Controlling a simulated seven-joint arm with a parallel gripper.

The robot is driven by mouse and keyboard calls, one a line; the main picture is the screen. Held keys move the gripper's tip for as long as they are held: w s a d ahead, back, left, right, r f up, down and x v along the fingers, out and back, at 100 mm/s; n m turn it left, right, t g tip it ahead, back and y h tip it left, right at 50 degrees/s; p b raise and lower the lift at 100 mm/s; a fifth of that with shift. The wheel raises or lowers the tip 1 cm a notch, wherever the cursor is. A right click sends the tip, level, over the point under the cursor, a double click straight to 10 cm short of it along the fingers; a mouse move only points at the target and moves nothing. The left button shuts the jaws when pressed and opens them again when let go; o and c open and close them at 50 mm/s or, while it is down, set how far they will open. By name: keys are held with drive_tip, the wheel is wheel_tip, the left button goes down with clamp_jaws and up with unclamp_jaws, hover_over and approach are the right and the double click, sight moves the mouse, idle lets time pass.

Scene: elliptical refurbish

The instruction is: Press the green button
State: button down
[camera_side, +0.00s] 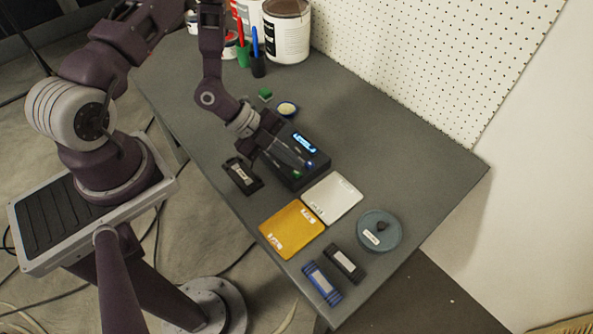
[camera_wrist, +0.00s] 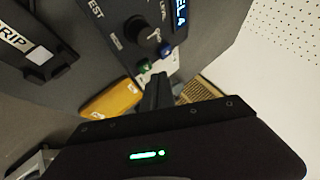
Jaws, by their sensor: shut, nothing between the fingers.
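A dark control box (camera_side: 318,157) with a lit blue display (camera_side: 304,142) sits on the table. A green button (camera_side: 297,174) is at its front end, beside a blue button (camera_side: 309,163). In the wrist view the green button (camera_wrist: 143,68) shows just beyond and left of my fingertips, with the blue button (camera_wrist: 165,48) above it and a black knob (camera_wrist: 136,29) to the upper left. My gripper (camera_side: 299,165) is shut and empty, low over the box near both buttons. I cannot tell whether my fingertips (camera_wrist: 158,78) touch the box.
A yellow card (camera_side: 291,230) and a white card (camera_side: 332,197) lie in front of the box. A dark labelled block (camera_side: 243,176) lies to its left. A round grey-blue container (camera_side: 379,232) and two small blocks lie nearer the front. Paint cans (camera_side: 287,32) and a pegboard stand behind.

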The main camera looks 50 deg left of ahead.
sight(292, 171)
idle(0.4)
drive_tip(key=shift+f, duration=0.4)
drive_tip(key=shift+f, duration=0.45)
idle(0.6)
drive_tip(key=shift+r, duration=0.85)
drive_tip(key=shift+r, duration=2.55)
